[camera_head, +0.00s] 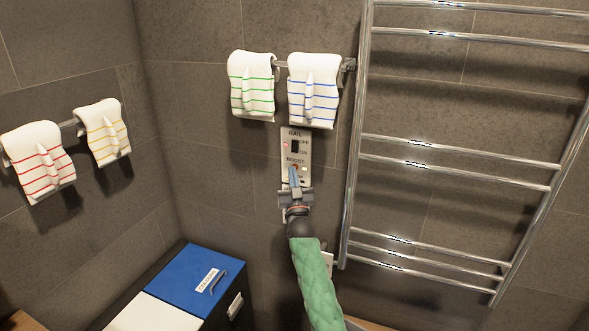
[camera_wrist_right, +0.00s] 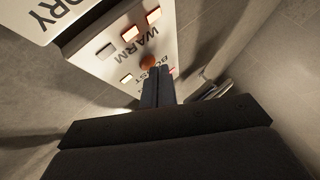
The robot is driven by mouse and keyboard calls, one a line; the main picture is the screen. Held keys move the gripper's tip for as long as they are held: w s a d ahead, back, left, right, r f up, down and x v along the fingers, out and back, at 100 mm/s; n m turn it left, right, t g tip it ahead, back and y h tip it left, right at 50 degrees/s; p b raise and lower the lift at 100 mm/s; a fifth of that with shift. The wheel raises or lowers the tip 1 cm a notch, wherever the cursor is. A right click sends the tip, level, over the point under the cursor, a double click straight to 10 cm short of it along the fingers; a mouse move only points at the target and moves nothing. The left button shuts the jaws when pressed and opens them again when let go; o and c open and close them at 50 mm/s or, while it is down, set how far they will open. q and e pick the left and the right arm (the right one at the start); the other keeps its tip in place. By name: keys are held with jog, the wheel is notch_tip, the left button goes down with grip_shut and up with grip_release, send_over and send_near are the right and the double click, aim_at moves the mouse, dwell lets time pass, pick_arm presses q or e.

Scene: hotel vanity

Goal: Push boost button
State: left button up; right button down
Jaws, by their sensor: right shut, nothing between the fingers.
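The wall panel (camera_head: 304,157) carries the words RAIL, OFF, ON and BOOST, with a dark switch (camera_head: 295,146). In the right wrist view the panel (camera_wrist_right: 112,66) shows WARM and BOOST, several small lit squares and a round orange button (camera_wrist_right: 147,61) beside the BOOST lettering. My right gripper (camera_head: 293,170) is shut and empty, its fingers pointing up at the lower part of the panel. In the right wrist view its fingertips (camera_wrist_right: 150,72) are right at the orange button and overlap its lower edge; I cannot tell whether they press it. My left gripper is not in view.
Towels with green stripes (camera_head: 252,84) and blue stripes (camera_head: 313,90) hang above the panel. A chrome towel rail (camera_head: 357,150) stands close on its right. A blue-lidded box (camera_head: 190,272) is at lower left. A white plate lettered ORY (camera_wrist_right: 50,14) adjoins the panel.

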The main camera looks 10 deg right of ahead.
jog(key=shift+s+a, duration=0.25)
jog(key=shift+s, duration=0.1)
jog(key=s+a, duration=0.1)
jog(key=s+a+p, duration=0.1)
jog(key=s, duration=0.1)
jog(key=s+a, duration=0.1)
jog(key=s, duration=0.1)
jog(key=shift+a+p, duration=0.15)
jog(key=shift+p, duration=0.25)
dwell(0.4)
